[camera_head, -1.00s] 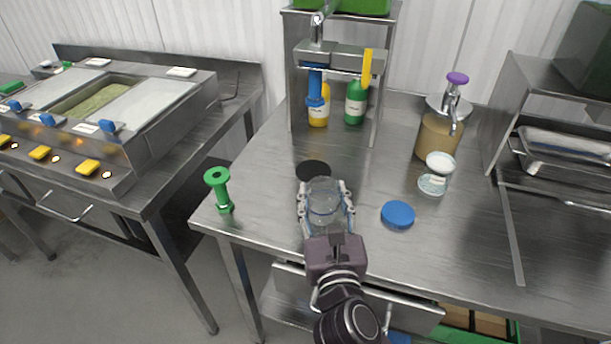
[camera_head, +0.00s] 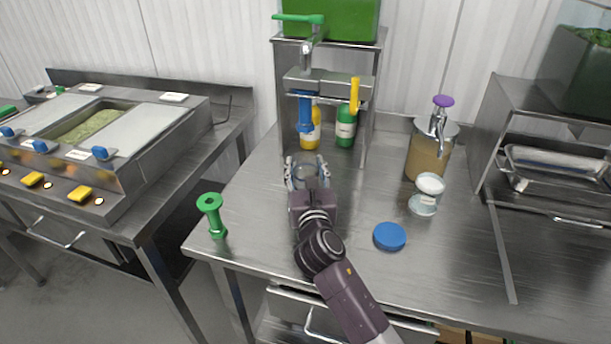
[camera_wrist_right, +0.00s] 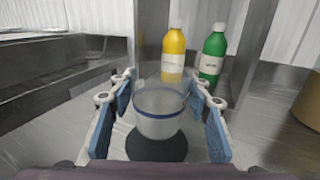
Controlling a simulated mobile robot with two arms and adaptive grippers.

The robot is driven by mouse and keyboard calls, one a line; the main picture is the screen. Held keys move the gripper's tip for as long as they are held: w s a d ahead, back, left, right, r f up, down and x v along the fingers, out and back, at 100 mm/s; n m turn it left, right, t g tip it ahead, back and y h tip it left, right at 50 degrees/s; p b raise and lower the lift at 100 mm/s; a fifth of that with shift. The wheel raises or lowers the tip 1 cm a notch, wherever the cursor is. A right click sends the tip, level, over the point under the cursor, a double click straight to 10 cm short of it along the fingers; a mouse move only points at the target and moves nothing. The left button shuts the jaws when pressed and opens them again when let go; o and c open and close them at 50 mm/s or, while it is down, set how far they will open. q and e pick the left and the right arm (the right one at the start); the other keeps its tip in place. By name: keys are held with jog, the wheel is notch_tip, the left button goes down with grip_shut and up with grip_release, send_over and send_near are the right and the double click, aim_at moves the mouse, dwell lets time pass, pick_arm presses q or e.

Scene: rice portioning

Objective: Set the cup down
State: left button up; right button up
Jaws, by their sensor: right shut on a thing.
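A clear cup (camera_head: 307,176) with a blue rim band is between the fingers of my right gripper (camera_head: 307,172), below the dispenser taps on the metal table. The cup also shows in the right wrist view (camera_wrist_right: 160,113), upright, with both blue-padded fingers of the right gripper (camera_wrist_right: 160,112) closed around its sides. A dark round disc (camera_wrist_right: 157,147) lies on the table under the cup. I cannot tell whether the cup's base touches the disc. My left gripper does not show in the head view.
Behind the cup stand a yellow bottle (camera_head: 311,133) and a green bottle (camera_head: 346,127).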

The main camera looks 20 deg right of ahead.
jog(key=shift+f, duration=1.5)
jog(key=shift+s+b, duration=0.1)
jog(key=shift+b, duration=0.2)
jog(key=shift+f, duration=0.15)
jog(key=o, duration=1.1)
jog(key=shift+o, duration=0.2)
